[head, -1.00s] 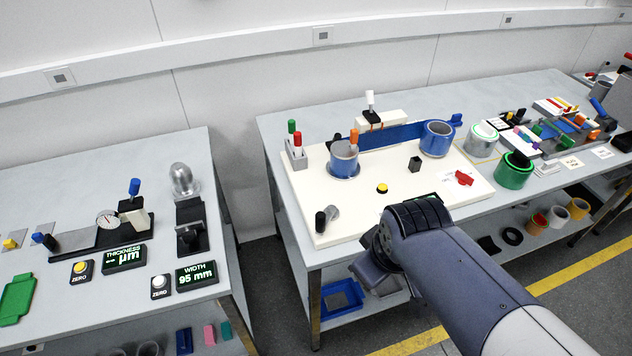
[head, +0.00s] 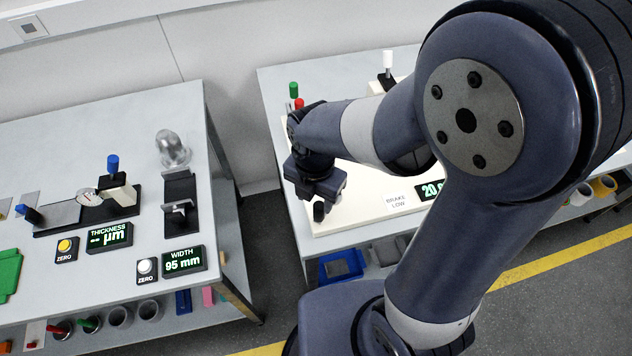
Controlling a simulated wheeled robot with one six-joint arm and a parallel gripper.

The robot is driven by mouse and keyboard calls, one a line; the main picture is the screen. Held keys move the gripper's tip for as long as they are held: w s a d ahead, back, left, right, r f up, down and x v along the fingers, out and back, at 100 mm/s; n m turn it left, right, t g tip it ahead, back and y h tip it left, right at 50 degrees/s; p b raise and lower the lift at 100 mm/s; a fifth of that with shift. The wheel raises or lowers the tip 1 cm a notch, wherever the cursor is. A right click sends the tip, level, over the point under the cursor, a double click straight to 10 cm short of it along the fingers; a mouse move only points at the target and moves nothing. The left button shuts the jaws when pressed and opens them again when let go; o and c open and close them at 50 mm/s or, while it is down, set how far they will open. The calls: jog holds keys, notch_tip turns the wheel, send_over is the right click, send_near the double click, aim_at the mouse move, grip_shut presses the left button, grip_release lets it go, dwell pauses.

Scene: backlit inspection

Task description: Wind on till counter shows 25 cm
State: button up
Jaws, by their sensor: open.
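The white winding board (head: 362,212) lies on the right bench, mostly covered by my arm. A black upright crank knob (head: 318,211) shows at its front left corner. My gripper (head: 318,192) is open, pointing down directly above or around the top of that knob; I cannot tell whether it touches. The crank's hub is hidden behind the gripper. The green-lit counter (head: 430,189) reads "20", with the rest of its face cut off by my arm. The blue rolls and the tape are hidden behind my arm.
A card reading "BRAKE LOW" (head: 397,201) lies beside the counter. Green- and red-handled tools (head: 294,92) stand behind my wrist. The left bench holds a thickness display (head: 109,237) and a width display (head: 184,261) reading 95 mm. A gap separates the benches.

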notch_tip(320, 180, down, 9)
jog(key=b, duration=0.7)
jog(key=shift+r, duration=0.5)
jog(key=shift+c, duration=0.6)
jog(key=shift+s+a+r, duration=0.1)
jog(key=shift+s+a, duration=0.05)
grip_shut()
jog(key=shift+w, duration=0.25)
jog(key=shift+s, duration=0.1)
